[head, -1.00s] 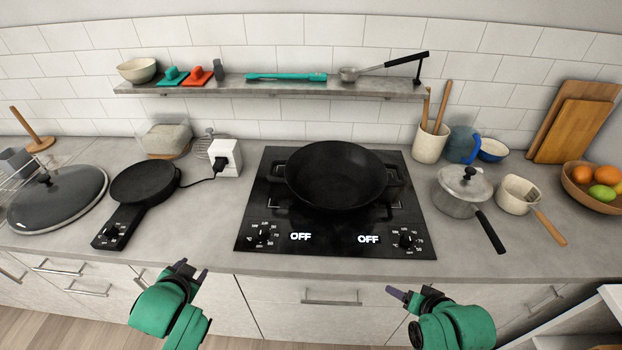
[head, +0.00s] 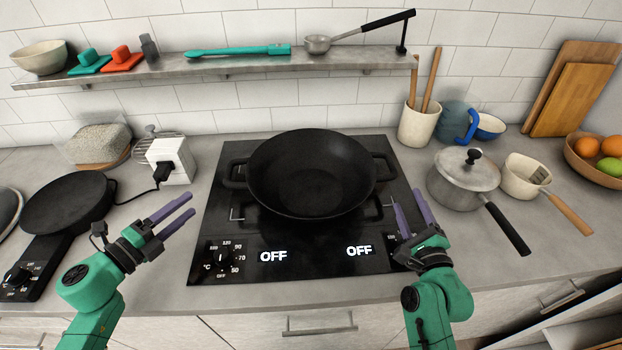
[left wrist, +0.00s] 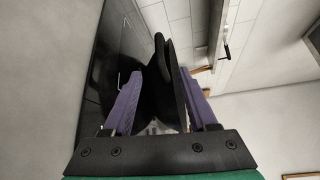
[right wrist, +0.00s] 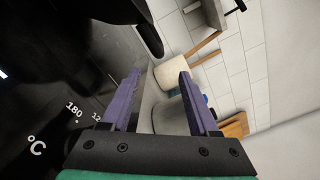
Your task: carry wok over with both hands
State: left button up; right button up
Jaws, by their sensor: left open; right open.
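The black wok (head: 311,175) sits upright on the black cooktop (head: 300,258), with a loop handle on its left (head: 233,173) and one on its right (head: 385,166). My left gripper (head: 183,209) is open and empty, left of the wok and short of its left handle. In the left wrist view the wok's handle (left wrist: 162,60) shows beyond the open fingers (left wrist: 160,100). My right gripper (head: 411,212) is open and empty, just in front of and right of the right handle. The right wrist view shows that handle (right wrist: 149,38) beyond its fingers (right wrist: 158,95).
A lidded pot (head: 462,180) and a small saucepan (head: 524,176) stand right of the cooktop. A black pan (head: 68,200) on a portable burner and a white outlet block (head: 172,160) stand left. A shelf (head: 210,69) runs above the back. Both cooktop displays read OFF.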

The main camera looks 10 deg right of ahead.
jog(key=shift+s+r, duration=0.3)
jog(key=shift+s, duration=0.15)
pick_arm(q)
send_near(227, 172)
jog(key=shift+w+d+f, duration=0.15)
jog(key=shift+w+f, duration=0.4)
jog(key=shift+w, duration=0.05)
pick_arm(e)
send_near(388, 156)
pick_arm(q)
jog(key=x, duration=0.9)
jog(key=shift+d, duration=0.15)
pick_arm(e)
jog(key=w, duration=0.5)
jog(key=w+f, duration=0.1)
jog(key=w, duration=0.2)
jog(key=shift+w+d+f, duration=0.1)
jog(key=shift+w+d, duration=0.1)
jog(key=shift+d, duration=0.15)
pick_arm(q)
jog(key=shift+s, duration=0.15)
pick_arm(e)
jog(key=shift+s, duration=0.1)
